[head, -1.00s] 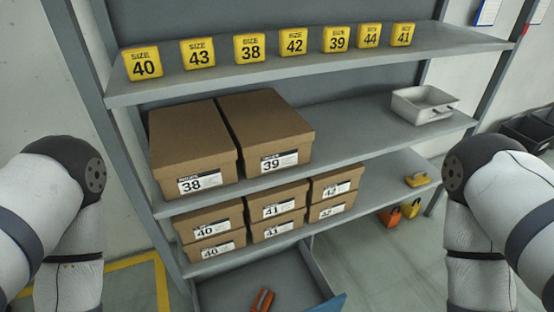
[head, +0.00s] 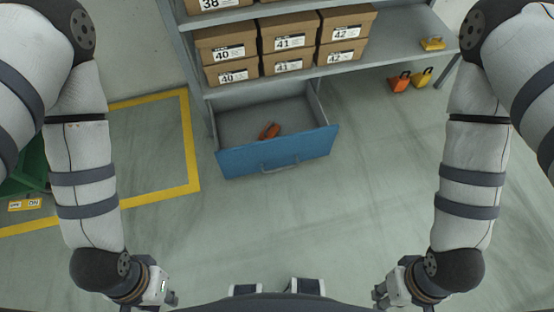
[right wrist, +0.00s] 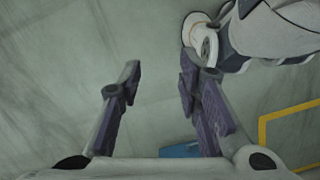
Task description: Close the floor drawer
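The floor drawer (head: 276,155) has a blue front with a grey handle (head: 280,166) and stands pulled out under the lowest shelf. An orange object (head: 269,131) lies inside it. My left gripper (head: 170,297) is low at the left, well short of the drawer, and its fingers are too small and cut off to judge. My right gripper (head: 381,296) is low at the right, also apart from the drawer. In the right wrist view the right gripper (right wrist: 157,80) has its fingers spread with nothing between them. A bit of blue (right wrist: 185,150) shows behind its fingers.
The shelf (head: 385,45) above the drawer holds several shoe boxes (head: 288,42). Yellow floor tape (head: 188,140) runs at left. The floor before the drawer is clear.

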